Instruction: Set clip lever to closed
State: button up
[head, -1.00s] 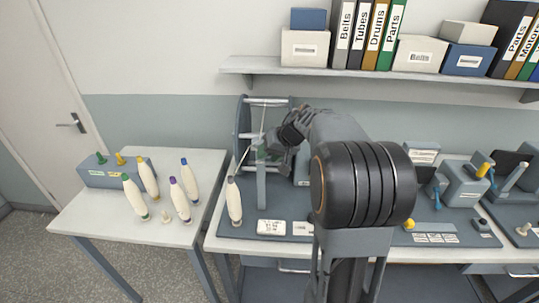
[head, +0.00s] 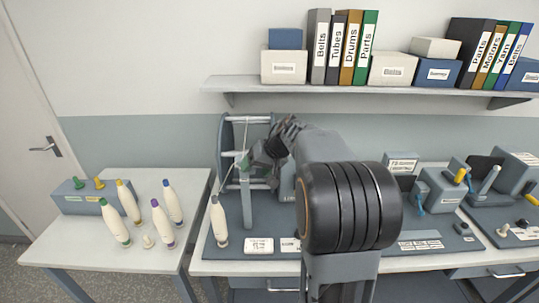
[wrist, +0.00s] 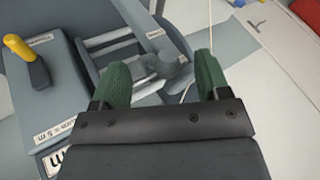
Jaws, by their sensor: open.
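My gripper (head: 246,164) is at the winding reel (head: 226,155) in the head view, beside its upright post and a taut thread. In the wrist view, my green-tipped gripper (wrist: 162,70) is open, with a small grey rounded fitting (wrist: 166,66) showing between and just beyond the fingertips. I cannot tell whether this fitting is the clip lever or whether the fingers touch it. A lever with a yellow handle (wrist: 27,57) stands on a labelled grey box (wrist: 38,105) left of the fingers. A pale thread (wrist: 210,25) runs near the right finger.
A cone-shaped bobbin (head: 218,222) stands left of the reel's post. Several more bobbins and a peg block (head: 83,200) are on the side table (head: 75,253). A shelf (head: 350,88) holds binders and boxes above. Other lever boxes (head: 440,190) stand right of my arm.

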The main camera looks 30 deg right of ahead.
jog(key=v, duration=1.1)
jog(key=shift+s+r, duration=0.2)
